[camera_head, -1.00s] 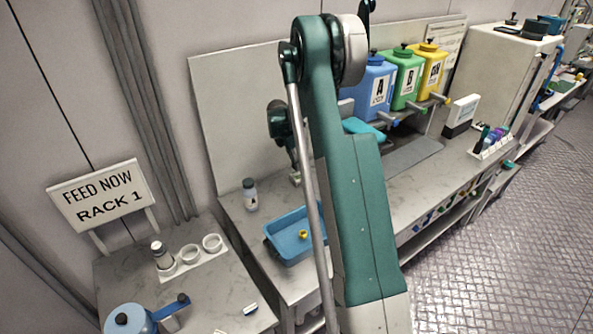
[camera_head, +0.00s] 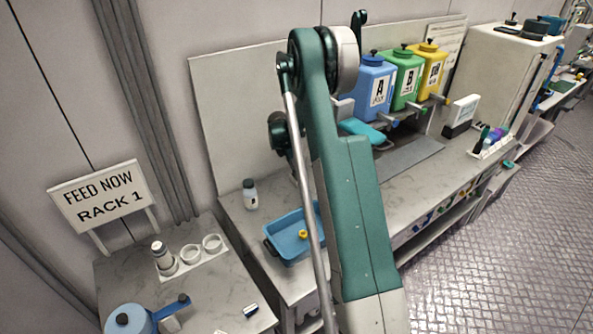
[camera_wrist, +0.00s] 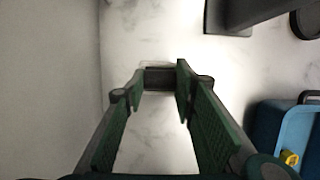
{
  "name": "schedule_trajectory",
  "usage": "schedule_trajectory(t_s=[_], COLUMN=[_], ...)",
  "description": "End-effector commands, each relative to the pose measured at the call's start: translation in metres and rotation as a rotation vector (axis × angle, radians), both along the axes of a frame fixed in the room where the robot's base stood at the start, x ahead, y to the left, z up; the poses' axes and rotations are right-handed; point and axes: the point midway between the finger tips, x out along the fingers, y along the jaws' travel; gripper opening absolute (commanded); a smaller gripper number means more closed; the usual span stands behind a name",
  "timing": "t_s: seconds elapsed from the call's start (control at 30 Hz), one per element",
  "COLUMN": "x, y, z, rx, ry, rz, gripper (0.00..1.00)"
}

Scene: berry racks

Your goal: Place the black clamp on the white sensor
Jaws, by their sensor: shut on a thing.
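My gripper (camera_wrist: 160,84) shows in the wrist view, with its green-padded fingers closed on a small dark block, which looks like the black clamp (camera_wrist: 159,80). A thin pale edge shows just beyond the block, against the white marbled bench top; I cannot tell whether this is the white sensor or whether the clamp touches it. In the head view my own arm hides the gripper and the held piece. I cannot make out the white sensor for sure in either view.
A blue tray (camera_head: 270,249) with a yellow piece (camera_head: 303,234) inside stands on the bench; it also shows in the wrist view (camera_wrist: 293,122). A small bottle (camera_head: 250,194) stands left of it. Blue, green and yellow containers stand behind. A pale wall borders the wrist view's left side.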

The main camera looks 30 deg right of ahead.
Motion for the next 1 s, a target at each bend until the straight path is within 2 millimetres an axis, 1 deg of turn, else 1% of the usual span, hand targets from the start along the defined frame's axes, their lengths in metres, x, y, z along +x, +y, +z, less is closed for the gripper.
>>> schedule_trajectory(t_s=[0.27,0.43,0.5,0.57,1.0], x=[-0.0002,-0.0002,-0.0002,-0.0002,-0.0002], y=[0.0001,0.0001,0.0001,0.0001,0.0001], z=[-0.0007,-0.0045,-0.0038,-0.0036,-0.0019], rx=[0.0,0.0,0.0,0.0,0.0], ry=[0.0,0.0,0.0,0.0,0.0], rz=[0.0,0.0,0.0,0.0,0.0], gripper=[0.22,0.22,0.34,0.42,0.42])
